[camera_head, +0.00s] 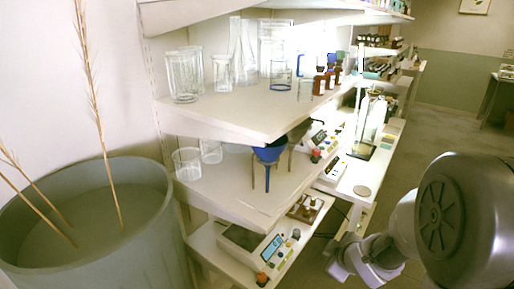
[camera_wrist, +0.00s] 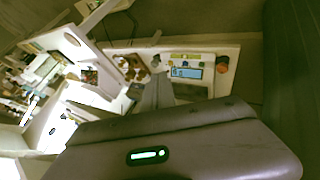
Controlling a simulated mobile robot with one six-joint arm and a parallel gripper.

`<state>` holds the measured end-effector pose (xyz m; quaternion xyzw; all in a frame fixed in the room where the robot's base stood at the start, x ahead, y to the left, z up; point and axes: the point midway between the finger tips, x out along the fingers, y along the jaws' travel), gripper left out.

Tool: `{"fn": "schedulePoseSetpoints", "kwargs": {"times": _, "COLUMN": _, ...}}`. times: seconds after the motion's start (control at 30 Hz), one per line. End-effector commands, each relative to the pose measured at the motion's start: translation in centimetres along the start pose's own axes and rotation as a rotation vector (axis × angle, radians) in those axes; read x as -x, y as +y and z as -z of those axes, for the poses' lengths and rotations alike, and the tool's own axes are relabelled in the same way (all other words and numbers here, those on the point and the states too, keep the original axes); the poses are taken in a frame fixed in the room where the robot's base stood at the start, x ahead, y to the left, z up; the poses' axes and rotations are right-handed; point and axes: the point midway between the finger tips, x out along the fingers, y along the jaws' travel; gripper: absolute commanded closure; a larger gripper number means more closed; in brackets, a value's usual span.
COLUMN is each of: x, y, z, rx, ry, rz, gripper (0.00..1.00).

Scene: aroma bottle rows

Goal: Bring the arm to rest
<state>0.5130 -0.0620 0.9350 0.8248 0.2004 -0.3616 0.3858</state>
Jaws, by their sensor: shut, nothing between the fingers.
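My arm (camera_head: 450,220) shows at the right of the head view, bent, with a large round grey joint nearest the camera. Its smaller links reach down and left, in front of the lower shelves. In the wrist view my gripper (camera_wrist: 156,88) is a narrow grey wedge near the middle, its fingers together and holding nothing. Behind it in that view lies a white device with a blue display (camera_wrist: 187,72). Whether the gripper is close to that device I cannot tell.
White shelves hold glass beakers (camera_head: 184,75), brown bottles (camera_head: 319,85), a blue funnel (camera_head: 269,153) on a stand and a scale (camera_head: 252,243). A large grey-green pot (camera_head: 150,235) with dry stalks stands at the left. Floor (camera_head: 440,125) is open behind my arm.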

Motion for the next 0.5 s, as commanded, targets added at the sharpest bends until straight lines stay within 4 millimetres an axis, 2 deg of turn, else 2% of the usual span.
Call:
{"fn": "schedulePoseSetpoints", "kwargs": {"times": 0.03, "x": 1.9, "y": 1.0, "z": 0.4, "rx": -0.059, "ry": -0.026, "rz": -0.033, "gripper": 1.00}}
{"fn": "schedulePoseSetpoints", "kwargs": {"times": 0.13, "x": 6.3, "y": 2.2, "z": 0.7, "rx": -0.233, "ry": -0.092, "rz": -0.088, "gripper": 1.00}}
{"fn": "schedulePoseSetpoints", "kwargs": {"times": 0.2, "x": 10.1, "y": 2.1, "z": 1.0, "rx": -0.392, "ry": -0.130, "rz": -0.119, "gripper": 1.00}}
{"fn": "schedulePoseSetpoints", "kwargs": {"times": 0.27, "x": 13.9, "y": 1.1, "z": 1.3, "rx": -0.562, "ry": -0.153, "rz": -0.131, "gripper": 1.00}}
{"fn": "schedulePoseSetpoints", "kwargs": {"times": 0.3, "x": 16.7, "y": -0.2, "z": 1.6, "rx": -0.691, "ry": -0.163, "rz": -0.125, "gripper": 1.00}}
{"fn": "schedulePoseSetpoints", "kwargs": {"times": 0.37, "x": 20.6, "y": -3.0, "z": 2.1, "rx": -0.887, "ry": -0.170, "rz": -0.087, "gripper": 1.00}}
{"fn": "schedulePoseSetpoints", "kwargs": {"times": 0.4, "x": 22.8, "y": -5.2, "z": 2.6, "rx": -1.006, "ry": -0.171, "rz": -0.046, "gripper": 1.00}}
{"fn": "schedulePoseSetpoints", "kwargs": {"times": 0.5, "x": 26.6, "y": -10.1, "z": 3.6, "rx": -1.216, "ry": -0.173, "rz": 0.069, "gripper": 1.00}}
